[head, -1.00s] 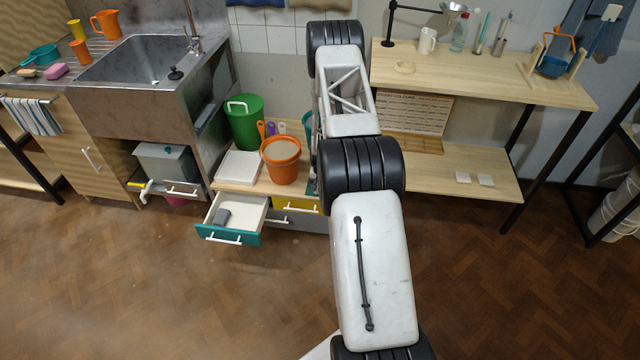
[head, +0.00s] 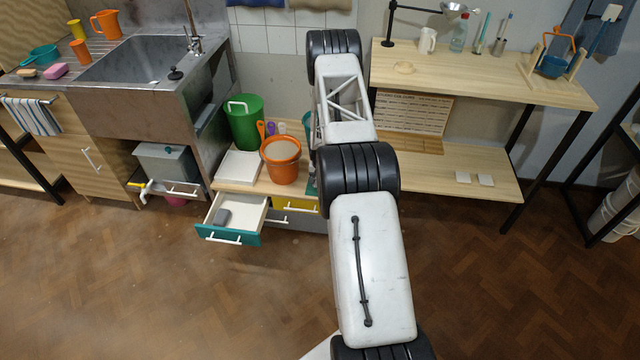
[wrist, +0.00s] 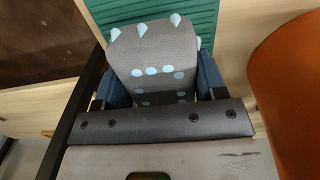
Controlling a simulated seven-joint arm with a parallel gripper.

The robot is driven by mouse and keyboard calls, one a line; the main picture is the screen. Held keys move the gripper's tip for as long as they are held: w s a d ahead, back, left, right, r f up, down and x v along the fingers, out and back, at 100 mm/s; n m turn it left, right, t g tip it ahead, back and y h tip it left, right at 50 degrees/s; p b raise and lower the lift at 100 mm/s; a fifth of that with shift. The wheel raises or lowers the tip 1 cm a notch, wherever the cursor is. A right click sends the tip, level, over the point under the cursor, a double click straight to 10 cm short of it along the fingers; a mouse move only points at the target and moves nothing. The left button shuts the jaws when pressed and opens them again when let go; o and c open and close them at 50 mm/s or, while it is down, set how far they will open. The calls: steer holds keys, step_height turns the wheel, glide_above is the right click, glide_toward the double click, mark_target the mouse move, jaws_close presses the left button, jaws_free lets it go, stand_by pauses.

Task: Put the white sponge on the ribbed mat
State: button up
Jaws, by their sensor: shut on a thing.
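In the wrist view my gripper (wrist: 162,85) has its dark blue fingers closed on both sides of a grey block (wrist: 155,55). The block has pale blue dots on its face and small pale cones along its far edge. No white sponge shows plainly, and I cannot tell whether this block is it. The green ribbed mat (wrist: 207,14) lies beyond the block, partly hidden by it. I cannot tell if block and mat touch. In the head view my arm hides the gripper, the block and most of the mat.
The orange bucket (head: 284,170) stands close beside my gripper, at the right of the wrist view (wrist: 292,85). A white tray (head: 238,168) and green bin (head: 244,122) stand left of it. An open drawer (head: 258,212) with a grey object (head: 222,216) juts out below.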

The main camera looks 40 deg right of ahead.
steer(key=shift+f, duration=1.5)
steer(key=shift+f, duration=0.15)
steer(key=o, duration=0.9)
steer(key=shift+r, duration=0.3)
steer(key=shift+r, duration=5.85)
